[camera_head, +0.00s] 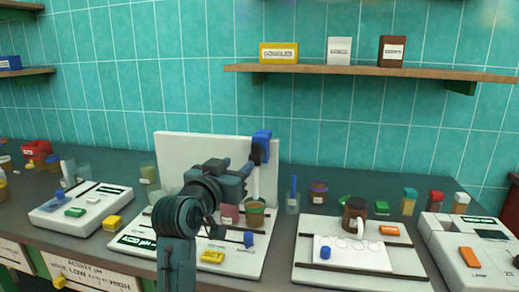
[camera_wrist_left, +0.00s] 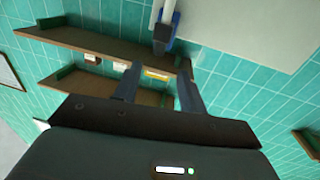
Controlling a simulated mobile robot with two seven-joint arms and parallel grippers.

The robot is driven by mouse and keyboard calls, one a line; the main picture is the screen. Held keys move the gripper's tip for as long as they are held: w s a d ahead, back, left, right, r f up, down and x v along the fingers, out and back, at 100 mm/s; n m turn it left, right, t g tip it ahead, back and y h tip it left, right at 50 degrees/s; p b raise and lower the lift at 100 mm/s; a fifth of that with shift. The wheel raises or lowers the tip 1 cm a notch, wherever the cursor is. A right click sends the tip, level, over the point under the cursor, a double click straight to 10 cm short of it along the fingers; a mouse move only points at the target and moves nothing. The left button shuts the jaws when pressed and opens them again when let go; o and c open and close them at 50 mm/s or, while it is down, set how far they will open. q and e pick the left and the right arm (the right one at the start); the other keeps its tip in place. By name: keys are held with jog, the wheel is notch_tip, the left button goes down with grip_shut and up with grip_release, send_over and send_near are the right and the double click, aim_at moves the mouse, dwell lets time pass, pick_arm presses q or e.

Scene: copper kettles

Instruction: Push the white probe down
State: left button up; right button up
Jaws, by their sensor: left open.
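The white probe (camera_head: 256,184) hangs upright below a blue holder (camera_head: 262,138) at the right edge of a white back panel (camera_head: 190,150). Its lower end is over or inside a small brown pot with a green rim (camera_head: 255,214); I cannot tell how deep. My left gripper (camera_head: 254,156) is beside the holder, just above the probe. In the left wrist view, my left gripper (camera_wrist_left: 158,72) is open with nothing between its fingers. The white probe (camera_wrist_left: 168,12) and blue holder (camera_wrist_left: 163,34) lie beyond the fingertips. My right gripper is out of view.
The white pH station base (camera_head: 240,262) carries a yellow SET button (camera_head: 212,257) and a blue knob (camera_head: 249,240). Another device (camera_head: 80,210) stands left. A wooden shelf (camera_head: 370,71) crosses the tiled wall above.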

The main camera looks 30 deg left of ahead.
aim_at(254, 151)
pick_arm(q)
jog(key=w, duration=0.8)
jog(key=w+a, duration=0.1)
jog(key=w, duration=0.3)
jog(key=shift+r+p, duration=0.1)
jog(key=shift+p, duration=0.2)
jog(key=shift+c, duration=0.5)
grip_shut()
